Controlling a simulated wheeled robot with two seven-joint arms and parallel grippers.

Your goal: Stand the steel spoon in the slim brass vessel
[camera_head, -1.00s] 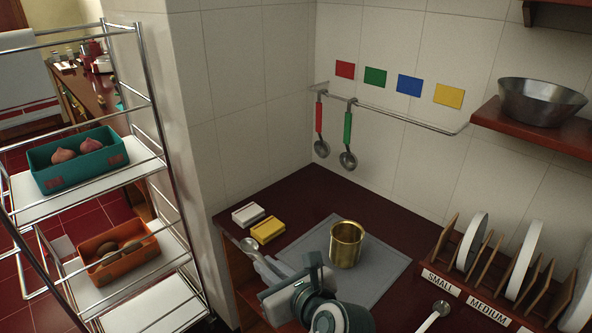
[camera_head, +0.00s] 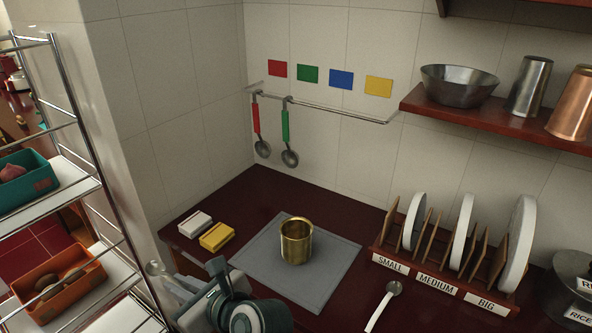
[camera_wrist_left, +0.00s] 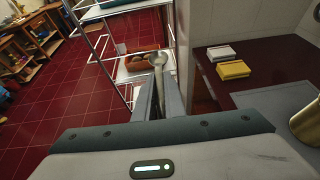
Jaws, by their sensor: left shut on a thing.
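The slim brass vessel (camera_head: 297,245) stands upright and open at the top on a grey mat (camera_head: 262,268) on the dark red counter. Its edge also shows at the right of the left wrist view (camera_wrist_left: 309,124). My left gripper (camera_head: 177,284) is shut on the steel spoon (camera_head: 154,268). The spoon's round bowl sticks out beyond the fingertips, clear in the left wrist view (camera_wrist_left: 157,58); its handle is mostly hidden between the fingers. The gripper is left of the vessel, apart from it, by the counter's left edge. My right gripper is not in view.
A white block (camera_head: 195,223) and a yellow block (camera_head: 217,236) lie left of the mat. A wire shelf (camera_head: 113,222) with bins stands left. Red and green ladles hang behind.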

